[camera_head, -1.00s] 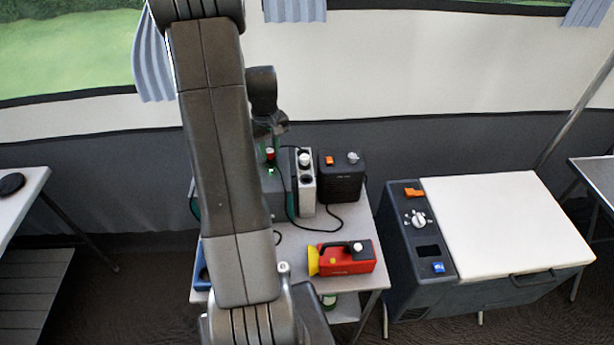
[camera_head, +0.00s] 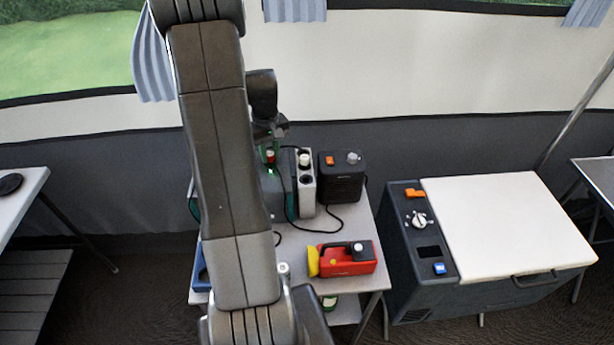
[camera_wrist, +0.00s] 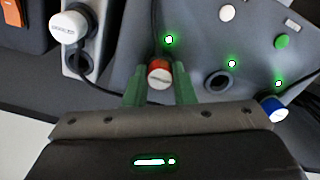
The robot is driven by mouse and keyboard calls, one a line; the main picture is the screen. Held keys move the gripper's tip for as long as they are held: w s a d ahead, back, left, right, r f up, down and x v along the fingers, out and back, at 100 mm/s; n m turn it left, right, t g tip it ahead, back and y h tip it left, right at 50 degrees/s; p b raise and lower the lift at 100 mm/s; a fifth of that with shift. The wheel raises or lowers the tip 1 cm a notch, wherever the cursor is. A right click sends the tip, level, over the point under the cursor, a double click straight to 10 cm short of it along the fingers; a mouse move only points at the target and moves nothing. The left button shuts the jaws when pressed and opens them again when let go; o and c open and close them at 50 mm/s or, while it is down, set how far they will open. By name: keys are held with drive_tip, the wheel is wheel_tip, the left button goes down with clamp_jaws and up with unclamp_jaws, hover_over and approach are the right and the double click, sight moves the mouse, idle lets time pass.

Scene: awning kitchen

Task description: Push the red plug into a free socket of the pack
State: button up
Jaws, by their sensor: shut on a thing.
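The red plug (camera_wrist: 158,71) has a pale cap. It stands between the green fingers of my gripper (camera_wrist: 159,86), which is shut on it. It also shows in the head view (camera_head: 270,156), just above the pack's top. The grey pack (camera_wrist: 203,45) has several lit green lights, an empty round socket (camera_wrist: 218,82) to the right of the red plug, and a blue plug (camera_wrist: 272,108) further right. The red plug is at the pack's socket row; its lower end is hidden, so I cannot tell how deep it sits. In the head view the pack (camera_head: 271,190) is partly behind my arm.
A white power strip (camera_head: 306,190) with a white plug and an open socket stands beside the pack. A black box (camera_head: 342,180) with an orange switch is right of it. A red and yellow lantern (camera_head: 345,258) lies in front. A cool box (camera_head: 505,225) stands right of the table.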

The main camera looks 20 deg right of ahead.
sight(270, 154)
drive_tip(key=shift+f, duration=0.15)
idle(0.4)
drive_tip(key=o, duration=1.3)
drive_tip(key=shift+r+p, duration=2.25)
drive_tip(key=shift+r, duration=1.35)
drive_tip(key=shift+f, duration=0.2)
wheel_tip(270, 154, down, 7)
drive_tip(key=b, duration=0.4)
drive_tip(key=shift+r+b, duration=0.2)
drive_tip(key=shift+b, duration=0.15)
